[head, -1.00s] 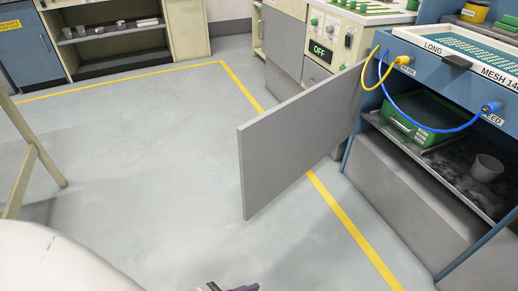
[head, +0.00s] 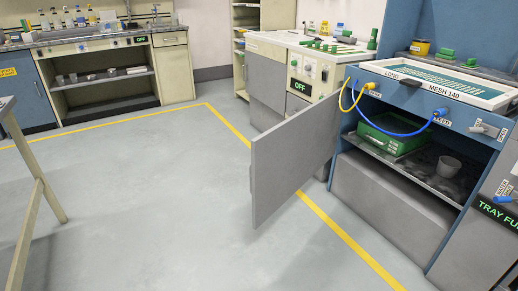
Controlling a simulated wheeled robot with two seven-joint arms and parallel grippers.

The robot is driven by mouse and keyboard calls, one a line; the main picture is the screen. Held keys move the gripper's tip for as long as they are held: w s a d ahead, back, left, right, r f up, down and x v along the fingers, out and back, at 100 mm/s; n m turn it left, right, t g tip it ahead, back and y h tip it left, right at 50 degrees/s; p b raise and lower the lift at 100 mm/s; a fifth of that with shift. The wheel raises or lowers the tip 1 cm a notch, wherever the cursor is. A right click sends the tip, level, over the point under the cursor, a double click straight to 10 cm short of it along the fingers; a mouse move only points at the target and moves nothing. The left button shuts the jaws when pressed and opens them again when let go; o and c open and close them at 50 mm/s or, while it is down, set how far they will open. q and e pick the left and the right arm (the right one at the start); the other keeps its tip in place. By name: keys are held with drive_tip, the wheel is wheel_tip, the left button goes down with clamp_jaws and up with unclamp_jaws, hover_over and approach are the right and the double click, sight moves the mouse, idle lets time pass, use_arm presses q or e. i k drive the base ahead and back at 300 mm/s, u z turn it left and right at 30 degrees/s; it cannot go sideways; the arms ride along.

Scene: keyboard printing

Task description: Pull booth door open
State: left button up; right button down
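The booth door, a flat grey panel (head: 290,165), stands swung out from the front of the blue booth (head: 430,112) on the right. It juts over the floor toward the left, and the lower compartment behind it is exposed. Inside the compartment are a green box (head: 388,137) and a grey cup (head: 449,166) on a dark shelf. Neither of my grippers shows in the head view now, so nothing of mine is seen touching the door.
Yellow and blue hoses (head: 405,131) loop across the booth front near the door's hinge side. A cream cabinet with an OFF display (head: 300,87) stands behind the door. A wooden-looking frame (head: 38,190) is at the left. The grey floor (head: 150,190) between is clear.

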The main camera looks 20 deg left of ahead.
sight(285, 156)
drive_tip(key=u, duration=0.6)
drive_tip(key=i, duration=0.75)
drive_tip(key=u, duration=0.4)
